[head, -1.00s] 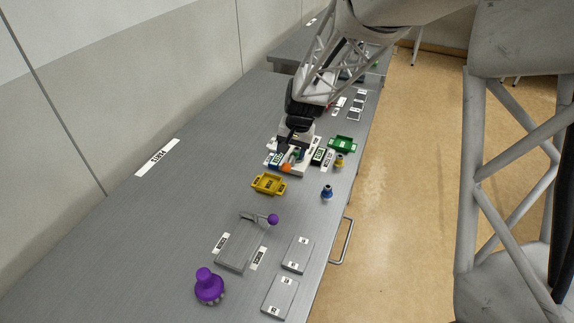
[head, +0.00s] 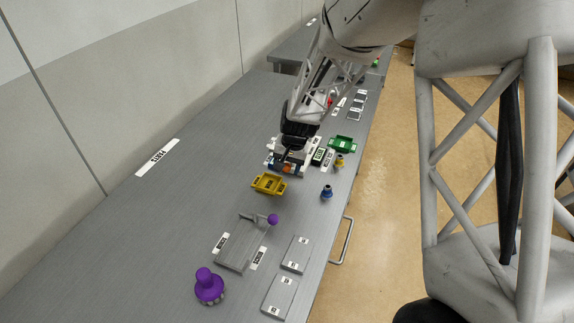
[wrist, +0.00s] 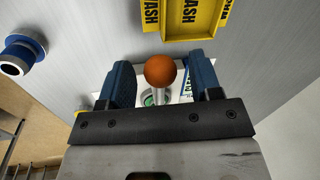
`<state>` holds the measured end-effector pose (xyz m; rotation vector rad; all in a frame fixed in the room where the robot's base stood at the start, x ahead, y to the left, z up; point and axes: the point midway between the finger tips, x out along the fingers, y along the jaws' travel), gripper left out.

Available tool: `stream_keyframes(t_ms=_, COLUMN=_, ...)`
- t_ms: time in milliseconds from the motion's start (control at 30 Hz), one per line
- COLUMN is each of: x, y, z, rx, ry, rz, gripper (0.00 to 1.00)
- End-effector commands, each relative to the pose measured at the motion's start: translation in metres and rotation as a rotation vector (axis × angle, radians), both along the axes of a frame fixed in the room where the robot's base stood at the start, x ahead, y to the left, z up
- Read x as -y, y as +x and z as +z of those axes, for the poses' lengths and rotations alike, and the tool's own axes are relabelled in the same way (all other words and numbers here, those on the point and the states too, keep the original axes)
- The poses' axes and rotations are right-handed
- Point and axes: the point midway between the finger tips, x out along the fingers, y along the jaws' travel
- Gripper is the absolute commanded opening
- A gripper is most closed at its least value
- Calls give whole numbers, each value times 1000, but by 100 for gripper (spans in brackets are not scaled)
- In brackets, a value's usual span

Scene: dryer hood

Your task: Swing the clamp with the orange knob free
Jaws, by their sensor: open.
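The orange knob (wrist: 160,70) sits on a light metal stem in the wrist view, between the two blue fingers of my open gripper (wrist: 161,78). A gap shows on each side of it, so the fingers do not appear to grip it. In the head view the orange knob (head: 288,168) shows at the near edge of the white fixture (head: 301,171), just below my gripper (head: 287,156). The rest of the clamp is mostly hidden by my gripper and arm.
A yellow bin (head: 268,184) stands close in front of the fixture. A blue knobbed piece (head: 326,192), a yellow one (head: 339,160) and a green bin (head: 342,144) stand to the right. A grey fixture with a purple knob (head: 273,219) is nearer.

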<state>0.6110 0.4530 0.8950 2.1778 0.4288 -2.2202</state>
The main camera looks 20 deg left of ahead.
Motion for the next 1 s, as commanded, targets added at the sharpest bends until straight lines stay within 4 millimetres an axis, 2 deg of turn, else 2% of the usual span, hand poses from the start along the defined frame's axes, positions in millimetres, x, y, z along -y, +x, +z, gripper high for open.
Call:
stream_keyframes(t_ms=33, x=0, y=0, z=0, rx=0, ry=0, rz=0, gripper=58)
stream_keyframes(t_ms=67, x=0, y=0, z=0, rx=0, ry=0, rz=0, gripper=54)
stream_keyframes(t_ms=400, x=0, y=0, z=0, rx=0, ry=0, rz=0, gripper=2)
stream_keyframes(t_ms=767, x=1, y=1, z=1, rx=1, ry=0, rz=22, gripper=0)
stream_keyframes(t_ms=1000, x=6, y=1, z=1, rx=1, ry=1, rz=112, gripper=0)
